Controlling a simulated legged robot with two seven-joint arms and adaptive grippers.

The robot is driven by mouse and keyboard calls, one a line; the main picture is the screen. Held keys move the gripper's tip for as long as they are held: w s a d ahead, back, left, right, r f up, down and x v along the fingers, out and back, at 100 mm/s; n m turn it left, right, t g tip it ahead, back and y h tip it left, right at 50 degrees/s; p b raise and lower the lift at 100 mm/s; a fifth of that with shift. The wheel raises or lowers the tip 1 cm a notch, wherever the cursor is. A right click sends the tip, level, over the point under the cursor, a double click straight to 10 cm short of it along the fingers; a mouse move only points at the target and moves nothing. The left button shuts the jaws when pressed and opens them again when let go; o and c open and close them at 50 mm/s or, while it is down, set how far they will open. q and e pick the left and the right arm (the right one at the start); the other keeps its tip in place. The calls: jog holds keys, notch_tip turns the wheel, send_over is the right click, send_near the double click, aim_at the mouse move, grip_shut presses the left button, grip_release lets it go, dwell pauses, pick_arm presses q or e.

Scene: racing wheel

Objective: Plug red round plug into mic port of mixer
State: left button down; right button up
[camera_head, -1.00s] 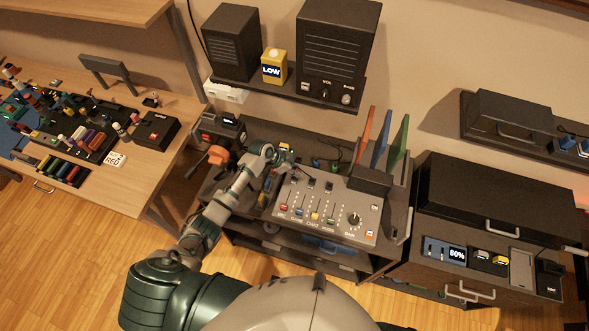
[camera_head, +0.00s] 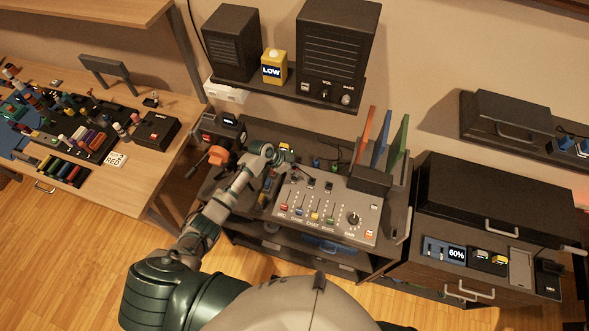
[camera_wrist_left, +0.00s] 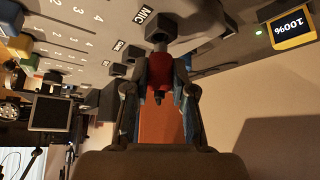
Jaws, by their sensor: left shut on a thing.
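The grey mixer (camera_head: 330,208) with sliders and a knob sits on the dark desk. My left gripper (camera_head: 284,156) is at its back left edge. In the left wrist view my left gripper (camera_wrist_left: 160,92) is shut on the red round plug (camera_wrist_left: 159,70). The plug's far end points at a dark socket (camera_wrist_left: 160,27) beside the "MIC" label (camera_wrist_left: 140,15) on the mixer's face. Plug and socket overlap in this view; I cannot tell whether the plug is inside. The plug is too small to make out in the head view. My right gripper is not in view.
More dark sockets (camera_wrist_left: 117,69) line the mixer next to the plug. Red, blue and green upright panels (camera_head: 381,140) and a dark box (camera_head: 370,180) stand behind the mixer. Speakers (camera_head: 338,45) sit on a shelf above.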

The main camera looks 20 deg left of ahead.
pick_arm(q)
jog(key=shift+f+b, duration=0.75)
jog(key=shift+f, duration=0.25)
jog(key=c, duration=0.9)
grip_release()
jog(key=v, duration=0.7)
jog(key=shift+r, duration=0.15)
jog(key=shift+a, duration=0.1)
